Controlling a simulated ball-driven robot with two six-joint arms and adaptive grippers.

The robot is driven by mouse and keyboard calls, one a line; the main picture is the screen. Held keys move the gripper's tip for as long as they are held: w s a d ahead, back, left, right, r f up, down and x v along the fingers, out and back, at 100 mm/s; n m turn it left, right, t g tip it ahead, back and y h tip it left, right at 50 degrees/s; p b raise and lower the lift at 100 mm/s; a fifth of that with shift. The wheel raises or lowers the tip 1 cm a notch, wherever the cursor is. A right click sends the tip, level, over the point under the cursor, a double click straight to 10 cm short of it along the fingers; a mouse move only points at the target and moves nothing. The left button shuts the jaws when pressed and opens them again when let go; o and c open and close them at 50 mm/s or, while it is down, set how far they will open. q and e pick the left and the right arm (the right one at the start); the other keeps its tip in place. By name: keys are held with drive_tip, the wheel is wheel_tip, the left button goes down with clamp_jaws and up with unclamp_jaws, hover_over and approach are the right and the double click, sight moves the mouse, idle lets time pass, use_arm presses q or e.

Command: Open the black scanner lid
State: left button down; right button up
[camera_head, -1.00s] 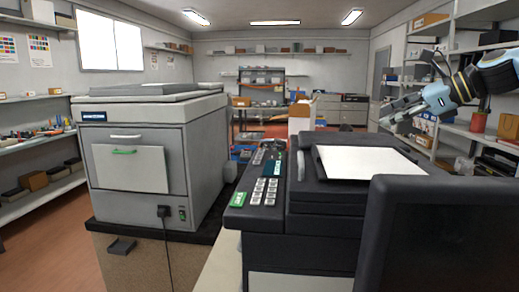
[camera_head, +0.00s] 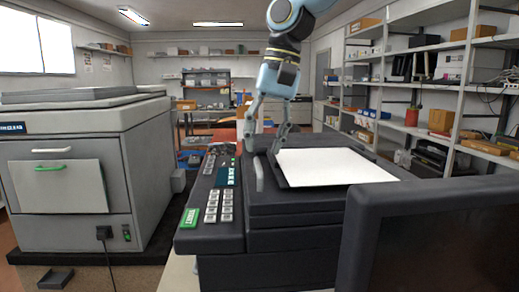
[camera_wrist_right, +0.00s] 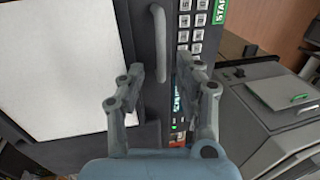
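The black scanner lid (camera_head: 365,160) lies flat and shut on top of the dark copier (camera_head: 300,238), with a white sheet (camera_head: 330,166) on it. A grey bar handle (camera_head: 259,173) runs along the lid's left edge; it also shows in the right wrist view (camera_wrist_right: 159,40). My right gripper (camera_head: 262,150) is open and points down near the handle's far end. In the right wrist view the handle lies in line with the gap between my open fingers (camera_wrist_right: 163,72); I cannot tell whether they touch it. My left gripper is not in view.
A control panel with grey keys and a green start key (camera_head: 190,217) lies left of the lid. A grey machine (camera_head: 75,170) stands at the left. A black panel (camera_head: 435,240) blocks the lower right. Shelves (camera_head: 420,90) line the right wall.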

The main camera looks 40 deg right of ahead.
sight(258, 161)
drive_tip(key=shift+x, duration=1.2)
drive_tip(key=shift+w+a+f, duration=0.1)
drive_tip(key=shift+f, duration=0.25)
clamp_jaws()
drive_tip(key=shift+r, duration=0.1)
